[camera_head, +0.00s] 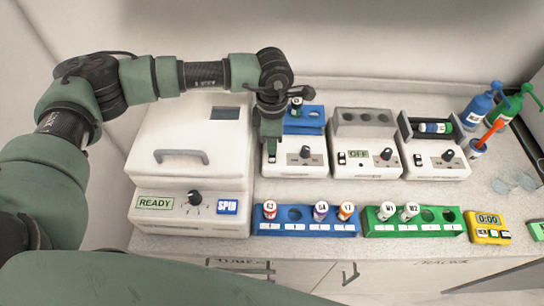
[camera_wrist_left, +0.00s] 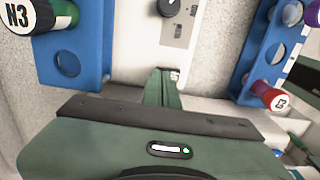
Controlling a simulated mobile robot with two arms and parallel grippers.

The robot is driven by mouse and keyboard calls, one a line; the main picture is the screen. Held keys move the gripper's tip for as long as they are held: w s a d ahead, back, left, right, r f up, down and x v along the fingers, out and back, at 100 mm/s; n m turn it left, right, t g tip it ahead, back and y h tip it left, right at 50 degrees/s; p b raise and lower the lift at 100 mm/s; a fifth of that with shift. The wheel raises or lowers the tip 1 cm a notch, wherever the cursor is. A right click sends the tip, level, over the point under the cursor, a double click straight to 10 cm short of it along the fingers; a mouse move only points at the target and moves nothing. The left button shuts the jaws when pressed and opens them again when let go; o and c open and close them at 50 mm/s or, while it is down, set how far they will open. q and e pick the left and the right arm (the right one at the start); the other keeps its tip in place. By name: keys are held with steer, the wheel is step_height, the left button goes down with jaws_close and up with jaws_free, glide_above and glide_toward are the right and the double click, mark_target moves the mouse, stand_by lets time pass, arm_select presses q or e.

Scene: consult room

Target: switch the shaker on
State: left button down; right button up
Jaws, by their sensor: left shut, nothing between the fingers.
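The device I take for the shaker (camera_head: 312,167) is a white box with a dial on its front and a blue rack (camera_head: 309,120) on top. A tube sits in that rack; a tube marked N3 (camera_wrist_left: 28,17) shows in a blue rack in the left wrist view. The shaker's rocker switch (camera_head: 271,158) is at its front left, just under my fingertips. My left gripper (camera_head: 271,142) is shut and empty, pointing down at the switch. In the left wrist view its fingers (camera_wrist_left: 163,85) overlap the white front panel and mostly hide the switch. Contact cannot be told.
A centrifuge (camera_head: 190,148) with a READY display stands left. A block device reading OFF (camera_head: 365,155) and a device holding tubes (camera_head: 435,165) stand right. A blue rack (camera_head: 293,228) and a green rack (camera_head: 425,228) with tubes line the front, beside a yellow timer (camera_head: 488,230).

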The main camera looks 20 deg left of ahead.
arm_select(q)
steer(key=shift+f+b, duration=0.45)
steer(key=shift+f, duration=0.1)
steer(key=shift+s+r, duration=0.1)
steer(key=shift+r+p, duration=0.45)
steer(key=shift+r, duration=0.35)
steer(key=shift+r+p, duration=0.95)
steer(key=shift+r, duration=1.7)
